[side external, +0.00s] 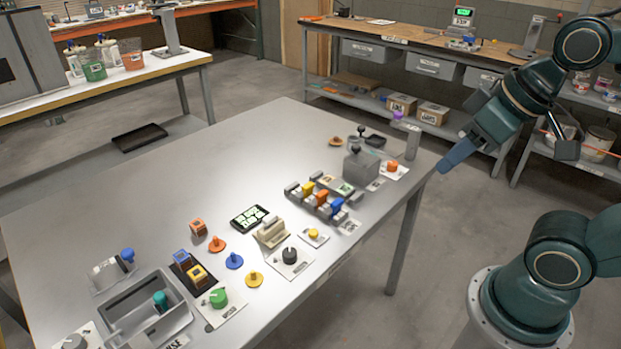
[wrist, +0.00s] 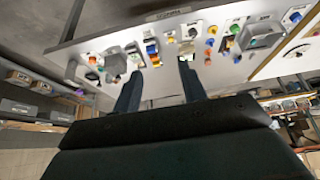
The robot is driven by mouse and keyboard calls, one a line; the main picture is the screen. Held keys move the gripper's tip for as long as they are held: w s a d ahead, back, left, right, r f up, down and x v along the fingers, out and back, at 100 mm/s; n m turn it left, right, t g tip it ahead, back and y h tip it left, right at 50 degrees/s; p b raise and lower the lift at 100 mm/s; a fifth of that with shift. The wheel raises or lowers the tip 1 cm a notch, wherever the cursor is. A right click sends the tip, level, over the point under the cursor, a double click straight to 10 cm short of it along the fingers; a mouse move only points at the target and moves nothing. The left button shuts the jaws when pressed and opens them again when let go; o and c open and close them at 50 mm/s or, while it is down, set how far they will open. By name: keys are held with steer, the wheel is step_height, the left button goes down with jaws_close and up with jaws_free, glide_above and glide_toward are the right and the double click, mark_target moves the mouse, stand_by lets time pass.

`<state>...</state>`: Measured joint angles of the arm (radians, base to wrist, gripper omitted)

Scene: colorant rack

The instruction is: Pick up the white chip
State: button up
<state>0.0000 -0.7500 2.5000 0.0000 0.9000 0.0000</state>
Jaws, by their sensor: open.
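I cannot make out a white chip for certain in either view. Small knobbed chips lie on the grey table (side external: 130,200) in the side view: an orange one (side external: 217,244), a blue one (side external: 234,261) and a yellow one (side external: 253,279). My gripper (side external: 455,157) is in the air off the table's right edge, well away from these chips. In the wrist view my gripper (wrist: 158,75) shows two dark fingers apart, with nothing held between them. The table items look small and far beyond the fingertips there.
Orange, blue and yellow cubes stand near a grey bin (side external: 180,322) at the front left. A beige switch block (side external: 271,232), a black dial (side external: 290,256) and a row of coloured levers (side external: 320,197) occupy the table's right side. The table's left side is largely clear.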

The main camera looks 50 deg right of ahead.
steer(key=w+a+m+g+y, duration=0.25)
steer(key=w+m, duration=0.65)
steer(key=w, duration=1)
steer(key=w+a+f+m+g+y, duration=0.1)
steer(key=w+f+m+g+y, duration=0.1)
steer(key=w+f+m, duration=0.7)
steer(key=w+f+g, duration=0.1)
steer(key=w+f, duration=0.4)
steer(key=w, duration=0.1)
steer(key=shift+w+f, duration=0.15)
steer(key=shift+f, duration=0.1)
glide_above(270, 215)
steer(key=d, duration=0.2)
steer(key=shift+d+f, duration=0.15)
steer(key=shift+f, duration=3.85)
